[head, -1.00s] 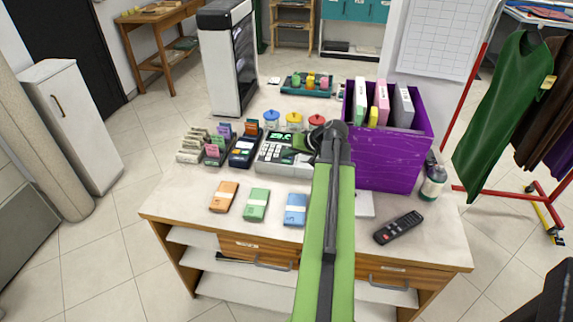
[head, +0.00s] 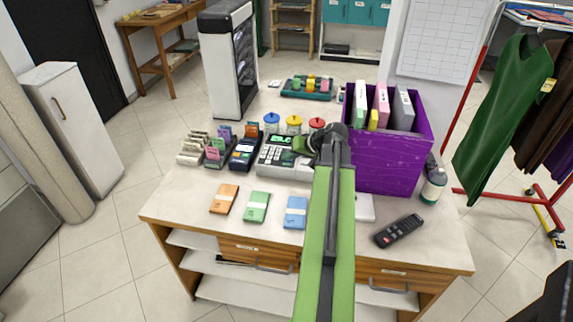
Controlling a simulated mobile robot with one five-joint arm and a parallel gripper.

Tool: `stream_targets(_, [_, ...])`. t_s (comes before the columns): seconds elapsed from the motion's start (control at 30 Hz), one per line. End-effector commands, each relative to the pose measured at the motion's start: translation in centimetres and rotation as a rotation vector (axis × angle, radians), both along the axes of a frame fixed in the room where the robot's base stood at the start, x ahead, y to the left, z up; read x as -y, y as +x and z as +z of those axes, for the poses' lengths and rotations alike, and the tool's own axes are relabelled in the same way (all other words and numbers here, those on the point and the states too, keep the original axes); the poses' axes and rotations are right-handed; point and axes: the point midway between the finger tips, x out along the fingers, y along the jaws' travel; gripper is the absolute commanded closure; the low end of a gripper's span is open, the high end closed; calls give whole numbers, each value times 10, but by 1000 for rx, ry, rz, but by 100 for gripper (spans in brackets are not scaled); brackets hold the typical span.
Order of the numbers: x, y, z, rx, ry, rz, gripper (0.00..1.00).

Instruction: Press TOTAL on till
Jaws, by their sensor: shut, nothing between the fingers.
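The till (head: 280,161) is a pale grey machine with a keypad and a green-lit display. It stands on the counter (head: 180,199), left of my arm. My gripper (head: 299,145) is at the till's upper right, by the display. Its fingers are dark green and small in the picture. They look closed and empty. My green arm hides part of the till's right side. The TOTAL key cannot be made out, and I cannot tell whether the fingertips touch the till.
A purple box (head: 392,160) of folders stands right of my arm. A card terminal (head: 244,151) is left of the till. Jars with blue, yellow and red lids (head: 294,123) stand behind it. Coloured bundles (head: 256,206) and a remote (head: 398,230) lie in front.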

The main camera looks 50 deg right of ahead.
Motion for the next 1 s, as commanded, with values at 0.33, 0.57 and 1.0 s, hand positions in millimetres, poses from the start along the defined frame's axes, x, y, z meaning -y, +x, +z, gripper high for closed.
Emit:
stream_targets(0.33, [0, 0, 0, 0, 0, 0, 100])
stream_targets(0.57, [0, 0, 0, 0, 0, 0, 100])
stream_targets(1.0, [0, -1, -10, 0, 0, 0, 100])
